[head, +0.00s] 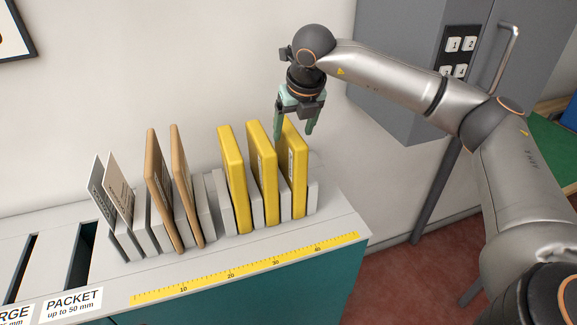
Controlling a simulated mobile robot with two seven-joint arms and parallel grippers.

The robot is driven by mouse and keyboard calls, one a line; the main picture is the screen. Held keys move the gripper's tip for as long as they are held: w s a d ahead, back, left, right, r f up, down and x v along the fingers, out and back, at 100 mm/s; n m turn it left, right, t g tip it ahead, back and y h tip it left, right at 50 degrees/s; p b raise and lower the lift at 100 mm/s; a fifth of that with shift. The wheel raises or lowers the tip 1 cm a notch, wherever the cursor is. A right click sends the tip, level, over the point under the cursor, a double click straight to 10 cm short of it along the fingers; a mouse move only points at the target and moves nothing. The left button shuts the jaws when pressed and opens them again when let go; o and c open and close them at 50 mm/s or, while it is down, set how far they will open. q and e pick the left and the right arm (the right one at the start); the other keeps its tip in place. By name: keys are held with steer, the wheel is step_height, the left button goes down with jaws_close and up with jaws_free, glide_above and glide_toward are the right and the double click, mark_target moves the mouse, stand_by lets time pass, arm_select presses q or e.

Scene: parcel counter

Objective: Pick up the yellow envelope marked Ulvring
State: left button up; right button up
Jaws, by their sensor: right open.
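Several yellow pieces stand upright in a slotted rack on the counter: a left yellow envelope (236,185), a middle yellow envelope (265,185) and a right yellow envelope (298,180). Pale labels show on the middle and right ones, but I cannot read a name, so I cannot tell which is marked Ulvring. My right gripper (294,126) is open and points down at the top of the right yellow envelope. In the picture its green fingers lie on either side of that top edge; contact cannot be told. My left gripper is not in view.
Two brown packets (160,190) and two grey-white cards (120,188) stand in the rack's left part. A yellow ruler strip (245,270) runs along the counter's front edge. A grey cabinet (400,80) stands behind my right arm. Dark slots (80,255) open at the counter's left.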

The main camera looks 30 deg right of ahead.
mark_target(290, 168)
steer(key=x, duration=0.7)
steer(key=shift+w+a+f+p, duration=0.1)
steer(key=shift+w+f+p, duration=0.1)
steer(key=shift+p, duration=0.1)
steer(key=shift+f, duration=0.2)
jaws_close()
stand_by(0.6)
steer(key=shift+r, duration=0.1)
stand_by(0.7)
